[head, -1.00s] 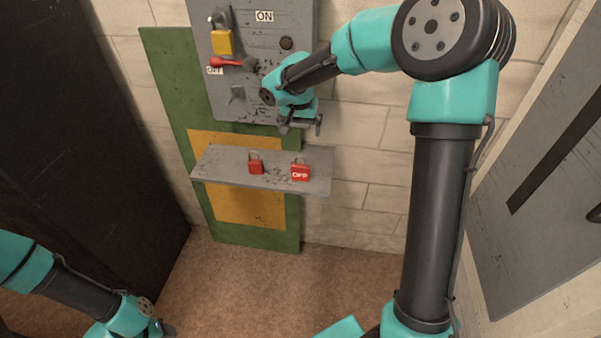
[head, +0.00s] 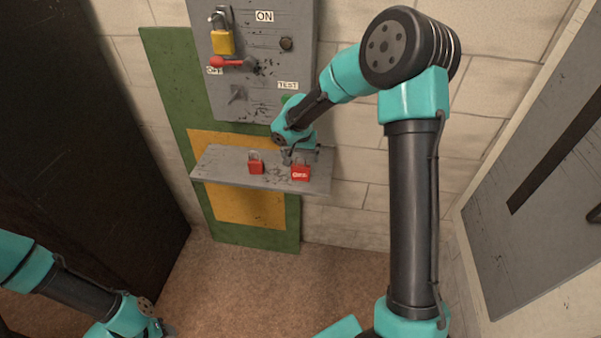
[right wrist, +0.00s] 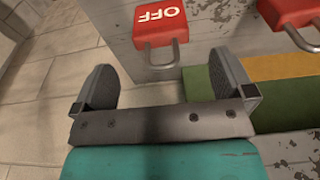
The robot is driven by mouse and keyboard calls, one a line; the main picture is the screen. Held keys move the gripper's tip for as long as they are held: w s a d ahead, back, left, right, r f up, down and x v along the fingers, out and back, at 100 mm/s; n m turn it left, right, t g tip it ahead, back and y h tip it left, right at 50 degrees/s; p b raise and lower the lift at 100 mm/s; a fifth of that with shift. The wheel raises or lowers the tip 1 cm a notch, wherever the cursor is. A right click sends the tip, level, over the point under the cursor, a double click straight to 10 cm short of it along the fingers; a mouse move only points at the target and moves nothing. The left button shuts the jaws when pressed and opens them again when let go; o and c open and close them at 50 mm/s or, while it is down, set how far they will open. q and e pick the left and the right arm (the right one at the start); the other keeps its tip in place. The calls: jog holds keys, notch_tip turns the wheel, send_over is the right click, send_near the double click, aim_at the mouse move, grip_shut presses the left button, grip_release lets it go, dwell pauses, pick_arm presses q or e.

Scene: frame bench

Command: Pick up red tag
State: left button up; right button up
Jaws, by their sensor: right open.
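The red tag (head: 300,173), marked OFF and with a grey loop on top, sits at the right part of the grey shelf (head: 222,172). It also shows at the top of the right wrist view (right wrist: 161,24), its loop toward my fingers. My right gripper (head: 303,156) is open and empty, just above and behind the tag. In the right wrist view its two fingers (right wrist: 165,82) are spread wide, with the loop ahead between them. My left gripper (head: 160,328) is at the bottom left, small and partly cut off.
A red padlock (head: 256,167) stands on the shelf left of the tag. Above is a grey panel (head: 270,60) with a yellow padlock (head: 222,42), a red lever (head: 228,62) and a dark knob (head: 286,43). A dark cabinet (head: 100,140) stands at left.

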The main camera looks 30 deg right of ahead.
aim_at(300, 165)
jog(key=shift+w+d+f, duration=0.1)
jog(key=shift+w+f, duration=0.05)
jog(key=shift+f, duration=1.2)
jog(key=shift+w+f, duration=0.1)
jog(key=shift+f, duration=1.2)
jog(key=c, duration=1)
jog(key=shift+r, duration=0.1)
jog(key=shift+r, duration=1.2)
jog(key=shift+s+a+r, duration=0.2)
jog(key=shift+s+r, duration=0.15)
jog(key=shift+r, duration=0.25)
jog(key=s+a, duration=0.2)
jog(key=s, duration=0.2)
jog(key=s+a+r, duration=0.1)
jog(key=s+a, duration=0.2)
jog(key=s, duration=0.2)
jog(key=s+a, duration=0.2)
jog(key=s, duration=0.2)
jog(key=shift+s+a+r, duration=0.15)
jog(key=shift+a, duration=0.1)
